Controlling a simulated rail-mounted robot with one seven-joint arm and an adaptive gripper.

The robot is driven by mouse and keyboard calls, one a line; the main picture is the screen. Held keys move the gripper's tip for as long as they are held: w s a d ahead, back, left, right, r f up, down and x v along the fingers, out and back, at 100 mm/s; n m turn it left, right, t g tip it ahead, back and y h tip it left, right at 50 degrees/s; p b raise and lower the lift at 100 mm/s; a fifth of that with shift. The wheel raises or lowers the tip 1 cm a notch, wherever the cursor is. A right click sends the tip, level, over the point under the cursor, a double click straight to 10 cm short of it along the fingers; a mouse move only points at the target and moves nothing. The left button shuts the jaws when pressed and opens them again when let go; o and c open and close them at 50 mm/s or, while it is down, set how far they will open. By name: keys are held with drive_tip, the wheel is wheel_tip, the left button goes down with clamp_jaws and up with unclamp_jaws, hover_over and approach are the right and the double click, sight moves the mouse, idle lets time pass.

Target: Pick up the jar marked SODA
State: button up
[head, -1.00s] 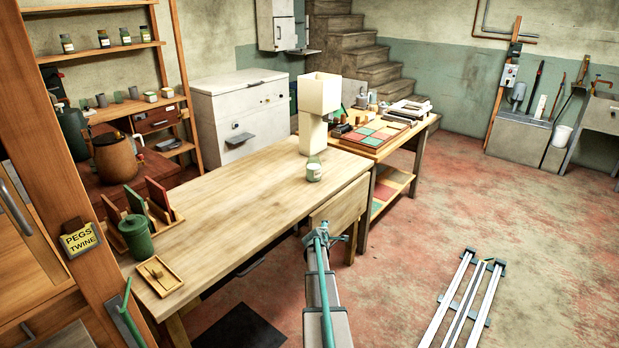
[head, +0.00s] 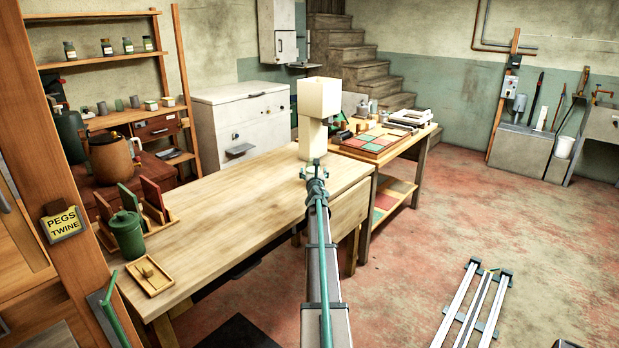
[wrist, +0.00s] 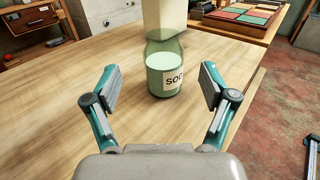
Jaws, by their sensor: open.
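The SODA jar (wrist: 163,72) is pale green glass with white contents and a label reading "SOD", its last part turned out of sight. It stands upright on the wooden workbench (wrist: 50,100) in the wrist view, just in front of a cream block-shaped lamp (wrist: 165,18). My gripper (wrist: 163,88) is open, its two fingers apart on either side of the view, with the jar ahead between them and not visibly touched. In the head view my gripper (head: 315,165) and arm hide the jar.
A green canister (head: 128,236), a rack of upright boards (head: 150,203) and a small wooden tray (head: 150,275) sit at the bench's left end. A side table (head: 395,150) with coloured tiles stands beyond. Several small jars (head: 107,47) line a wall shelf. The bench middle is clear.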

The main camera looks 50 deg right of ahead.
sight(313, 171)
drive_tip(key=x, duration=1.2)
drive_tip(key=shift+s+d+p, duration=0.1)
drive_tip(key=shift+s+p, duration=0.1)
drive_tip(key=shift+p, duration=0.2)
clamp_jaws()
